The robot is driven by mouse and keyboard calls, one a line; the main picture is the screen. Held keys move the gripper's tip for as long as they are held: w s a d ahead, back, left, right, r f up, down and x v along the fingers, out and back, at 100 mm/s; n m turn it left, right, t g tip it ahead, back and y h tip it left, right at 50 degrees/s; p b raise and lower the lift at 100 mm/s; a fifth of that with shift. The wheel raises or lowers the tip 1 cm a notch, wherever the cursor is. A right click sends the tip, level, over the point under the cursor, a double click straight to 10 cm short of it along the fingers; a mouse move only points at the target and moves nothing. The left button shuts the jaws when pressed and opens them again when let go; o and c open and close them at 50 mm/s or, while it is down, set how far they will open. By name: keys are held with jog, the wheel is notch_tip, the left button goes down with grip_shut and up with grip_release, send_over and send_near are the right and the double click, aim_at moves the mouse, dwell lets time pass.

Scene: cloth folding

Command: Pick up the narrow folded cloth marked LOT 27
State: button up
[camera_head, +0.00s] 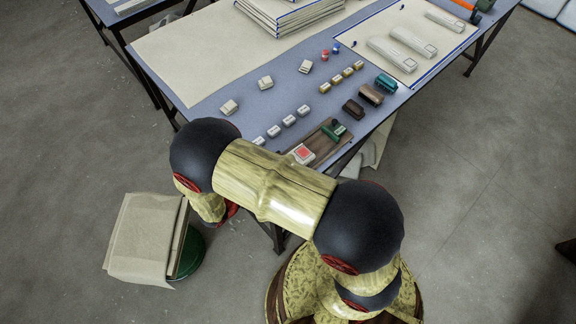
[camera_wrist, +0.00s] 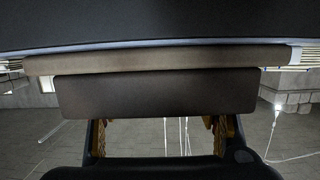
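Three narrow pale folded bundles lie on a white sheet at the table's back right in the head view: a near one (camera_head: 391,54), a middle one (camera_head: 413,41) and a far one (camera_head: 445,20). No LOT 27 marking is readable on any of them. My gripper (camera_wrist: 160,128) shows in the wrist view with its two fingers spread wide apart. A brown panel (camera_wrist: 155,95) lies across beyond the fingers, and I cannot tell what it is or whether they touch it.
The blue-topped table (camera_head: 222,120) carries a stack of large pale sheets (camera_head: 290,14), small blocks and a brown tray (camera_head: 322,142) near its front edge. The floor at right is clear.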

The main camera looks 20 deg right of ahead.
jog(key=c, duration=0.9)
